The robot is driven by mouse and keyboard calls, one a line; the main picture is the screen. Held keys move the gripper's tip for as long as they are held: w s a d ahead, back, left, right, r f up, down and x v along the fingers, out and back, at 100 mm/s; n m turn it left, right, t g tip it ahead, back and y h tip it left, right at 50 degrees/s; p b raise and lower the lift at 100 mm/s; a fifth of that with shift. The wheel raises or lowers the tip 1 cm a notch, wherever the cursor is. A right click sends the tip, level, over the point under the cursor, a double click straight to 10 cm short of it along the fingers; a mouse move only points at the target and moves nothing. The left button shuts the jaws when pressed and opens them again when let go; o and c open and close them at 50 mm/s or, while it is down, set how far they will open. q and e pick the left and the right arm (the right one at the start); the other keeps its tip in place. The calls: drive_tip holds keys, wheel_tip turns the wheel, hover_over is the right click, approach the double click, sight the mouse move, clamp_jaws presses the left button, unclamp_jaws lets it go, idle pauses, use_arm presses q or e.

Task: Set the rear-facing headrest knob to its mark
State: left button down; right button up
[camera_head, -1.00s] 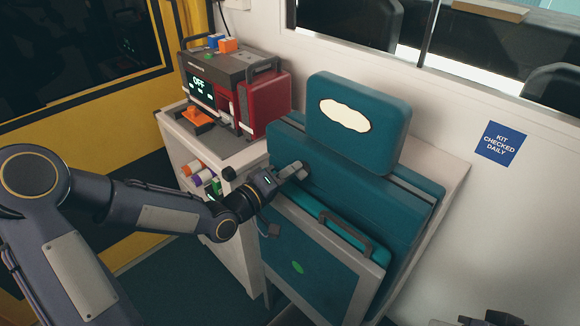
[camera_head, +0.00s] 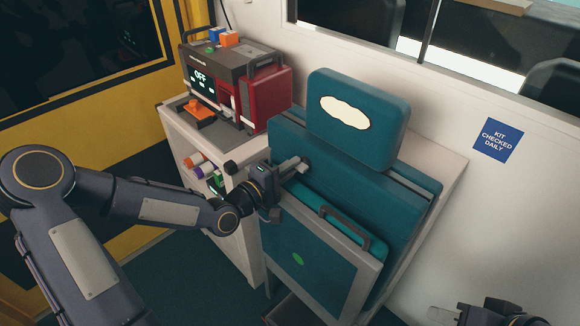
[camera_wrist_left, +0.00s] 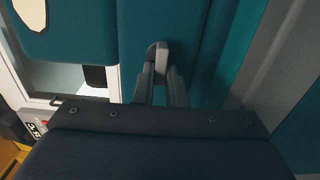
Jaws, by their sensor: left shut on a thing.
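The teal seat back (camera_head: 285,140) carries a padded teal headrest (camera_head: 385,125) with a pale oval patch. The small grey headrest knob (camera_wrist_left: 162,52) sits on the seat back's face below the headrest. My left gripper (camera_head: 299,164) reaches it from the left. In the left wrist view its two fingers (camera_wrist_left: 160,75) are shut on the knob, which shows between and just beyond their tips. The knob's mark cannot be made out.
A red and grey device (camera_head: 262,100) reading OFF stands on a white cabinet (camera_head: 245,155) to the left. A teal case (camera_head: 315,245) with a grey handle is in front of the seat back. A blue sign (camera_head: 498,140) is on the right wall.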

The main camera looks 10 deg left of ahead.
use_arm(q)
drive_tip(key=shift+w+r, duration=0.1)
drive_tip(key=shift+r, duration=0.1)
drive_tip(key=c, duration=1.5)
unclamp_jaws()
drive_tip(key=shift+f, duration=0.15)
drive_tip(key=shift+d, duration=0.1)
drive_tip(key=shift+f, duration=0.1)
drive_tip(key=v, duration=0.7)
drive_tip(key=shift+s, duration=0.35)
